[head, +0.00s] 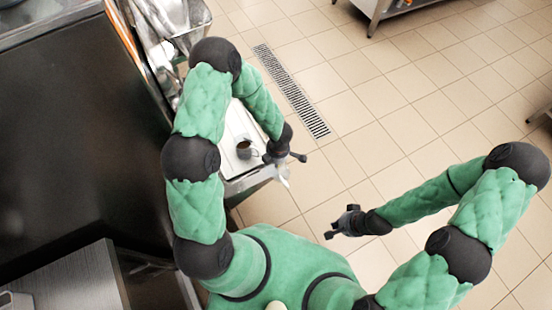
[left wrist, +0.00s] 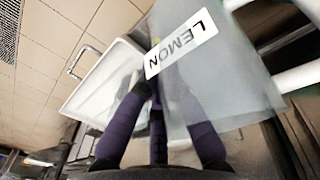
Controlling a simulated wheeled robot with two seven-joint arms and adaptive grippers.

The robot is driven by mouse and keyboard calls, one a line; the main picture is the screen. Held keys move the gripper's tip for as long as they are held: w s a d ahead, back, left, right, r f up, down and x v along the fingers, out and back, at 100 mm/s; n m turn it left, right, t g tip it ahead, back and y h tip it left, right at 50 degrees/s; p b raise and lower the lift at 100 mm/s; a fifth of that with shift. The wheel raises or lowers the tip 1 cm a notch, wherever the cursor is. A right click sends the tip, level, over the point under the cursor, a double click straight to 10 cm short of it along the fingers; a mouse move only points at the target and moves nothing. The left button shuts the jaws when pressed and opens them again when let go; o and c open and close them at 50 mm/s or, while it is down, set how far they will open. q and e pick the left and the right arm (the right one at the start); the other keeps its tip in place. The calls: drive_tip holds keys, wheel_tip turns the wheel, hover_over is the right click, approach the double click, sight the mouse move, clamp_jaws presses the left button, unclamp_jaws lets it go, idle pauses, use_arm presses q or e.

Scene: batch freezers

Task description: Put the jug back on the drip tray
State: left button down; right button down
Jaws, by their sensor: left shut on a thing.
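My left gripper (head: 284,158) is shut on the jug (left wrist: 225,75), which is grey, translucent and labelled LEMON in the left wrist view. There the fingers (left wrist: 160,92) reach up against the jug's side; the exact grip is unclear. In the head view only a pale piece (head: 283,177) shows under this gripper, probably part of the jug. The gripper is at the right edge of a white surface (head: 236,121), which I cannot surely identify as the drip tray. My right gripper (head: 343,222) is empty, its fingers spread, over the floor.
A small grey cup (head: 244,149) with brown contents stands on the white surface. A large dark cabinet (head: 80,120) fills the left. A white tray-like thing (left wrist: 90,85) lies beside the jug in the left wrist view.

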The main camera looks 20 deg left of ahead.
use_arm(q)
drive_tip(key=shift+r+g+y+p, duration=0.25)
drive_tip(key=shift+g+y+p, duration=0.45)
drive_tip(key=shift+p, duration=2.95)
drive_tip(key=shift+f+g+p, duration=0.15)
drive_tip(key=shift+g+p, duration=0.25)
drive_tip(key=shift+p, duration=0.05)
drive_tip(key=shift+f, duration=0.1)
